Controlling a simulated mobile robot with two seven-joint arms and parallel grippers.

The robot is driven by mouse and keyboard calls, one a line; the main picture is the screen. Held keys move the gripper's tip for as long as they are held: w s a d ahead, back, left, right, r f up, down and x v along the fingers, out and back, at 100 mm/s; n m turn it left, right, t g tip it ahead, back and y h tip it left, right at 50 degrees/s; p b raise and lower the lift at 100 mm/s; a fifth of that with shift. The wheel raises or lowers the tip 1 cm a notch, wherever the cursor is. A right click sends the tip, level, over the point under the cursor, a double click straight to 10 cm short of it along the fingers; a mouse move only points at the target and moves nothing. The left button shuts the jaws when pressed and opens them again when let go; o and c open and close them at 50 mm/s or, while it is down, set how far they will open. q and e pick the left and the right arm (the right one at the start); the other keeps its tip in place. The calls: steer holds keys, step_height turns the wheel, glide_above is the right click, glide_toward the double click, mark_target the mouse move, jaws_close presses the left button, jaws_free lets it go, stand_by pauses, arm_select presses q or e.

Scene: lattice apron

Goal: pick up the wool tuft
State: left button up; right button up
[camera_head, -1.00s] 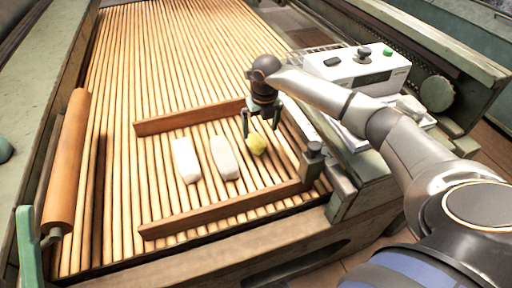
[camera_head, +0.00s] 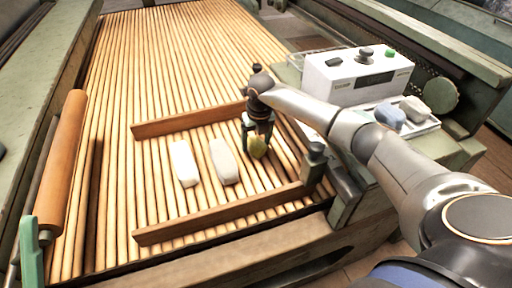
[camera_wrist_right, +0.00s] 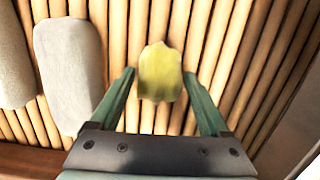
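The wool tuft is a small yellow lump (camera_head: 257,147) on the wooden slats, right of two pale blocks. In the right wrist view the tuft (camera_wrist_right: 161,72) lies between and slightly beyond the fingertips, with gaps on both sides. My right gripper (camera_head: 257,149) is above the tuft and pointing down; its green fingers (camera_wrist_right: 159,74) are open and hold nothing. Its height above the slats is hard to tell.
A white block (camera_head: 184,164) and a grey block (camera_head: 223,161) lie left of the tuft. Wooden rails bound the area at the back (camera_head: 190,121) and front (camera_head: 220,213). A white control box (camera_head: 357,76) and tray (camera_head: 425,126) stand at right. Slats behind are clear.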

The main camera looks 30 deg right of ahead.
steer(key=c, duration=1)
steer(key=shift+o, duration=0.2)
steer(key=shift+r, duration=0.15)
